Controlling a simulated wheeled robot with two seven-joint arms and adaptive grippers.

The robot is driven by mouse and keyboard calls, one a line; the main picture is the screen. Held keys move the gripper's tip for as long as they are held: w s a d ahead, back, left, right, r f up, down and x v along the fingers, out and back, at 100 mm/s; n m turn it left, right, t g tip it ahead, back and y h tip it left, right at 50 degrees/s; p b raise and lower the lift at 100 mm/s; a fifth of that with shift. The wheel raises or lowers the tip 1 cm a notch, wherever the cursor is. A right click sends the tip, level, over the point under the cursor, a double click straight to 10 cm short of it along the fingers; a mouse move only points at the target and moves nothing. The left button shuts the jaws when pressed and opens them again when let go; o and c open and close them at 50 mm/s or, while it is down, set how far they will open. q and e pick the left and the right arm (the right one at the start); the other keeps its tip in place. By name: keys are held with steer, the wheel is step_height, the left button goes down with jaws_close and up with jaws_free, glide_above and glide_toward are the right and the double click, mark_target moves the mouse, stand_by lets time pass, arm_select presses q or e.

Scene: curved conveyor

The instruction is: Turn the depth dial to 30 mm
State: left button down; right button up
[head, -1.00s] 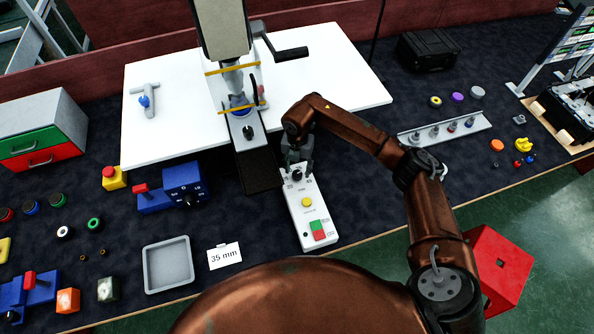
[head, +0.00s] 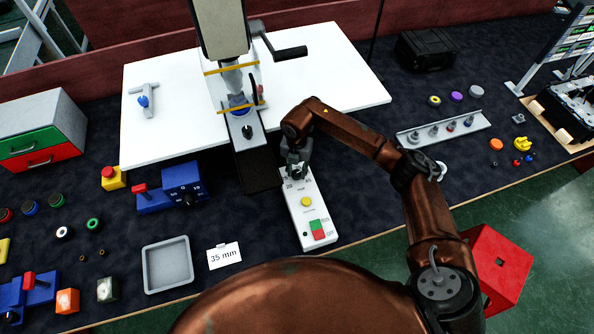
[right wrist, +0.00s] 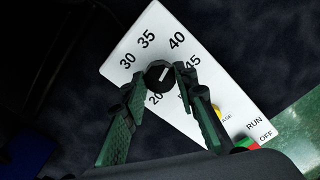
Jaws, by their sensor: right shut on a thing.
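The depth dial is a black round knob (right wrist: 160,75) with a white mark, on a white control panel (head: 307,211). In the right wrist view, numbers 30, 35, 40 and 45 ring it, with a partly hidden 20 below. The mark seems to lie along the line toward 40, but it is small. My right gripper (head: 296,172) is over the panel's far end. In the right wrist view its fingers (right wrist: 160,77) are shut on the knob, one on each side. My left gripper is not in view.
A card (head: 224,256) reads "35 mm", beside a grey tray (head: 167,265). The panel also has a yellow button (head: 306,201) and a green and red switch (head: 318,229). A drill-press-like machine (head: 221,30) stands behind. A blue box with a dial (head: 184,181) is to the left.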

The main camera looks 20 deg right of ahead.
steer(key=shift+n, duration=0.3)
steer(key=n, duration=0.3)
steer(key=shift+n+b, duration=0.3)
steer(key=shift+b, duration=0.1)
steer(key=n+b, duration=0.1)
steer(key=n, duration=0.4)
steer(key=n+b, duration=0.2)
steer(key=n, duration=0.3)
steer(key=shift+f+n, duration=0.1)
steer(key=shift+n, duration=0.3)
steer(key=n+b, duration=0.1)
steer(key=n, duration=0.3)
steer(key=shift+n+b, duration=0.35)
steer(key=shift+n, duration=0.05)
steer(key=o, duration=1.1)
steer(key=shift+o, duration=0.2)
